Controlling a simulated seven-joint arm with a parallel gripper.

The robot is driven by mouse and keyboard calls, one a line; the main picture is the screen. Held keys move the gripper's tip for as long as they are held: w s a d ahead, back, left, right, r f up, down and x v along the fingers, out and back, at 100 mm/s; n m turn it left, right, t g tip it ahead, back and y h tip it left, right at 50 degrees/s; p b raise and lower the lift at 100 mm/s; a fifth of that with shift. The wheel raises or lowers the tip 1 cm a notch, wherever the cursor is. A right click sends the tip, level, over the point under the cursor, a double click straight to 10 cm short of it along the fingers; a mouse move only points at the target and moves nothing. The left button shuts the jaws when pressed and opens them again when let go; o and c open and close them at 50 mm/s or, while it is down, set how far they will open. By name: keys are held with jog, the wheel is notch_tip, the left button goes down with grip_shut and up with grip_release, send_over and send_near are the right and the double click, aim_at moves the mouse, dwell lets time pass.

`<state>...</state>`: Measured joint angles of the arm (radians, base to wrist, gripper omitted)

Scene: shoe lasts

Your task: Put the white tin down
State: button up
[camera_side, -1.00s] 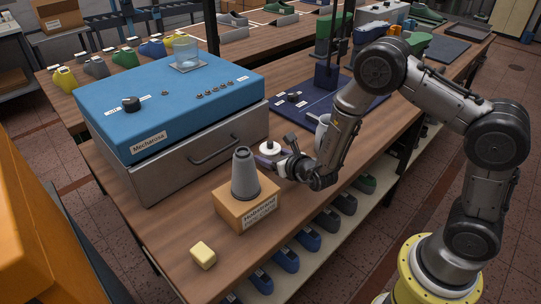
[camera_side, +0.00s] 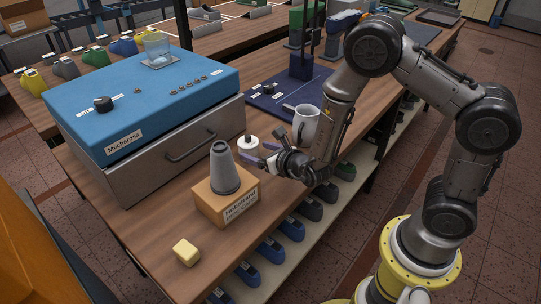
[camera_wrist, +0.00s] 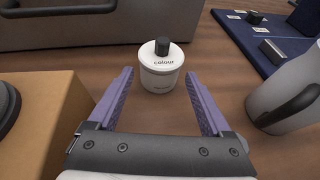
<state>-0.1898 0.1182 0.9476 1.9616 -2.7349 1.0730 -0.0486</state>
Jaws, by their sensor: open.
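The white tin (camera_wrist: 162,72) stands upright on the wooden bench, with a black knob on its lid and the word "colour" on it. In the side view the white tin (camera_side: 248,146) is beside the blue machine, partly hidden by a finger. My gripper (camera_wrist: 158,92) is open, with purple fingers spread wide. In the wrist view the tin is just beyond and between the fingertips, with gaps on both sides. In the side view my gripper (camera_side: 259,156) is low over the bench, pointing at the tin.
A wooden block (camera_side: 227,203) bearing a grey cone (camera_side: 224,170) stands close to the left. A grey-white mug (camera_side: 306,127) stands close to the right. The blue machine (camera_side: 140,95) with a drawer is behind. A yellow block (camera_side: 186,252) lies near the front edge.

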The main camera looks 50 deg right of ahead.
jog(key=v, duration=0.7)
jog(key=shift+r, duration=0.1)
jog(key=d+r+m+h, duration=0.1)
jog(key=d+r+m, duration=0.1)
jog(key=d+r+m+h, duration=0.1)
jog(key=d+r+h, duration=0.1)
jog(key=d+r+m+g+h, duration=0.1)
jog(key=d+r+m, duration=0.1)
jog(key=d, duration=0.1)
jog(key=shift+s+r+m+h, duration=0.15)
jog(key=shift+s+m+h, duration=0.15)
jog(key=s+d+r+m+g+h, duration=0.1)
jog(key=s+d+r+m+g, duration=0.35)
jog(key=s+m, duration=0.4)
jog(key=s+d+r+m+g+h, duration=0.1)
jog(key=s+d+r+m+g, duration=0.3)
jog(key=s+m, duration=0.45)
jog(key=s+a+r+m+t+y, duration=0.1)
jog(key=s+a+m+y, duration=0.1)
jog(key=a+m+y, duration=0.2)
jog(key=s+a+m+y, duration=0.3)
jog(key=a+m+y, duration=0.2)
jog(key=a+m, duration=0.2)
jog(key=shift+a+r+t, duration=0.35)
jog(key=shift+a+r, duration=0.05)
jog(key=shift+a, duration=0.8)
